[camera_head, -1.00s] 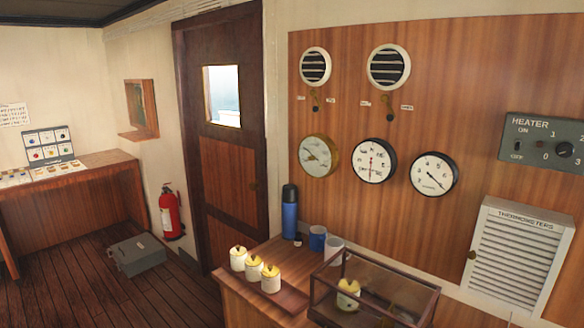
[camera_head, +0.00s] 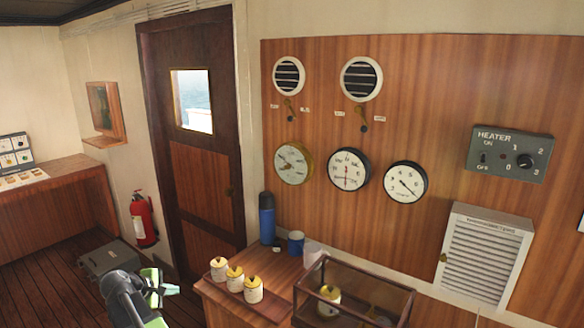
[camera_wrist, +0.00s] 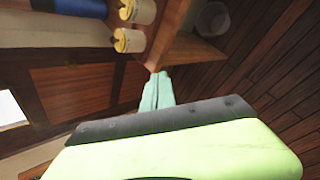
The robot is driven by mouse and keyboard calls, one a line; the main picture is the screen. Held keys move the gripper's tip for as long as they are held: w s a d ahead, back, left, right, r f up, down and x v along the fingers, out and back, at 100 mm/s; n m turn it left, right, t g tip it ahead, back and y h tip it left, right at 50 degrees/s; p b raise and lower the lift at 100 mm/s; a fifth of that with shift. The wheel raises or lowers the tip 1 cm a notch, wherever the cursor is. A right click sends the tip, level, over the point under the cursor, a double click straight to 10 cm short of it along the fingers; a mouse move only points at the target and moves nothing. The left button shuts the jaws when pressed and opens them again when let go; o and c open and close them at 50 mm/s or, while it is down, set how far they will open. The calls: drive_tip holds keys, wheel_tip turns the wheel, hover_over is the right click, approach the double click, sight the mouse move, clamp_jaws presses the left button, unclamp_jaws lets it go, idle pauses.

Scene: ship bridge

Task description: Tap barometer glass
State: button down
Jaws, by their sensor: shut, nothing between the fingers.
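Three round dials hang in a row on the wood panel in the head view. The left one has a brass rim and a pale face (camera_head: 294,163) and looks like the barometer, though its lettering is too small to read. Beside it are a black-rimmed dial (camera_head: 349,169) and another black-rimmed dial (camera_head: 405,181). My gripper (camera_head: 166,283) is at the lower left, well below and left of the dials and apart from them. In the wrist view its pale green fingers (camera_wrist: 157,88) are together and empty. No dial shows in the wrist view.
Below the panel a wooden counter (camera_head: 222,297) holds several yellow-lidded jars, a blue flask (camera_head: 267,218), a blue mug (camera_head: 296,242) and a glass case (camera_head: 350,290). A louvred box (camera_head: 485,255) and heater panel (camera_head: 510,154) are at right. A grey case (camera_head: 108,258) lies on the floor.

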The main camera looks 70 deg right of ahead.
sight(298, 175)
drive_tip(key=s+d+r+n+g+h+p, duration=0.1)
drive_tip(key=s+d+r+n+h+p, duration=0.1)
drive_tip(key=s+d+r, duration=0.4)
drive_tip(key=s+d+r+n+g+h+p, duration=0.2)
drive_tip(key=s+d+r, duration=0.5)
drive_tip(key=d, duration=1)
drive_tip(key=s+d+r+n+g+h+p, duration=0.1)
drive_tip(key=s+d+r+n+h, duration=0.3)
drive_tip(key=d+r, duration=0.7)
drive_tip(key=s+n+p, duration=0.1)
drive_tip(key=s+n, duration=0.1)
drive_tip(key=s, duration=0.1)
drive_tip(key=shift+s+d+r+g, duration=0.2)
drive_tip(key=shift+s+d+g, duration=0.05)
drive_tip(key=shift+d+g, duration=0.1)
drive_tip(key=x, duration=1.3)
drive_tip(key=shift+d+r, duration=0.1)
drive_tip(key=shift+d, duration=0.35)
